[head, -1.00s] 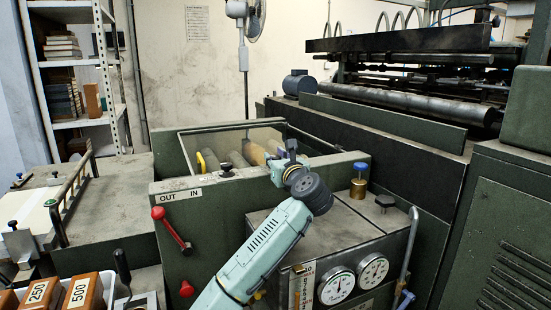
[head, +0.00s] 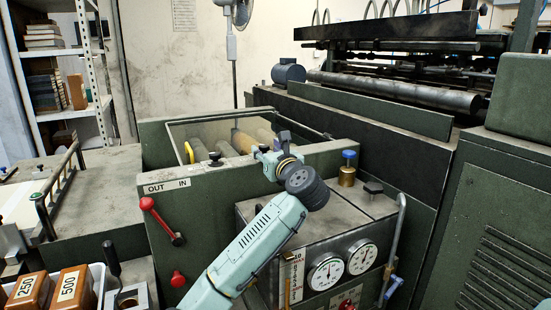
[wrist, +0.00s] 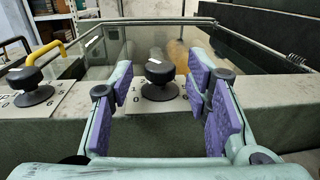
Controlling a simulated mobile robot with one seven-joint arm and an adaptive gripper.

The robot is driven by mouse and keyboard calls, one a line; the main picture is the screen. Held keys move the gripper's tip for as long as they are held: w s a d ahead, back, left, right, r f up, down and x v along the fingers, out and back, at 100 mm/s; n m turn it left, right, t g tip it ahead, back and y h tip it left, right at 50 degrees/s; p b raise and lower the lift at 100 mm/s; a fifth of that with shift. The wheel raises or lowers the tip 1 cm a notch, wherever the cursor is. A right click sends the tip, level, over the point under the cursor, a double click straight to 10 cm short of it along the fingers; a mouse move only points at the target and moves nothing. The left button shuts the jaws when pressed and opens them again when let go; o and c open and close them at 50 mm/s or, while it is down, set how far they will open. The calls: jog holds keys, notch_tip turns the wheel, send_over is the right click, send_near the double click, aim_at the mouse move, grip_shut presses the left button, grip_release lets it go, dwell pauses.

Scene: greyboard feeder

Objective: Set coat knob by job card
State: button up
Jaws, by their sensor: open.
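Two black knobs stand on pale numbered plates along the top of the green front wall. One knob (wrist: 160,72) shows between the fingertips of my gripper (wrist: 163,88) in the wrist view, with a gap on each side. My gripper is open and empty, with purple pads. The other knob (wrist: 27,76) is to the left, outside the fingers; it also shows in the head view (head: 215,158). My gripper (head: 271,149) is at the wall's top edge there. Which knob is the coat knob, and the settings, I cannot read. I cannot identify a job card.
A red lever (head: 161,220) is on the front face, left of my arm. Two gauges (head: 326,273) and a brass fitting (head: 347,170) are at right.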

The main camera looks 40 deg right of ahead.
jog(key=v, duration=0.9)
